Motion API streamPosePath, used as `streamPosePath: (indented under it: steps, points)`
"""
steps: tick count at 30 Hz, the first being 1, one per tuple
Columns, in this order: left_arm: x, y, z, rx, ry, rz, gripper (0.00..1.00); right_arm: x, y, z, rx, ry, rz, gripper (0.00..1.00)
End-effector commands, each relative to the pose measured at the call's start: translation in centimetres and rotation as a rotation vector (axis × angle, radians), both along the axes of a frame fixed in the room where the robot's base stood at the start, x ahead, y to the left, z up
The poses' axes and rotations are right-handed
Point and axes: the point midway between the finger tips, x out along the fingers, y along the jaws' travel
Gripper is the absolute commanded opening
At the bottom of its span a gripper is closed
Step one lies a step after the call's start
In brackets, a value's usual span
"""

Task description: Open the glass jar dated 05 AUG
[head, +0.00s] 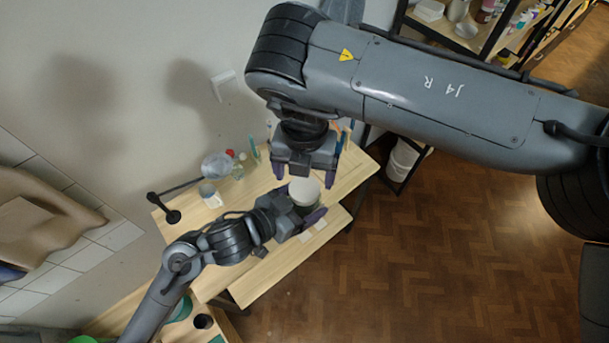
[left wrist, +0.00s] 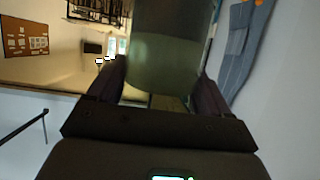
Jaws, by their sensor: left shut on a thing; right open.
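A glass jar with a pale round lid (head: 304,190) stands over the wooden bench's near edge in the head view. Its body is mostly hidden by my left gripper (head: 308,213), which is shut on it. In the left wrist view the jar's dark greenish glass (left wrist: 165,60) fills the space between the fingers (left wrist: 160,90). No date is readable on it. My right gripper (head: 304,175) is open and points down just above the lid, one finger on each side. I cannot tell whether its fingers touch the lid.
The wooden bench (head: 350,175) holds a small glass container (head: 209,195), a bottle (head: 238,171) and a dark-based lamp (head: 172,216) behind the arms. Pale cards (head: 318,226) lie near the jar. A shelf and a white bucket (head: 402,160) stand to the right. The floor is clear.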

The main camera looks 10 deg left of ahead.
Motion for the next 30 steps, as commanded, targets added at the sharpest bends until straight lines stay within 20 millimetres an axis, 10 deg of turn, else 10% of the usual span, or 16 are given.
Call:
streamPosePath:
  steps: [13, 30]
  points:
    - [0.0, 0.0, 0.2, -0.003, -0.004, 0.0, 0.0, 0.0, 0.0, 3.1, -0.001, 0.001, -0.288, 0.87]
    - [0.0, 0.0, 0.2, -0.003, -0.004, 0.0, 0.0, 0.0, 0.0, -3.4, -0.001, 0.002, -0.291, 0.87]
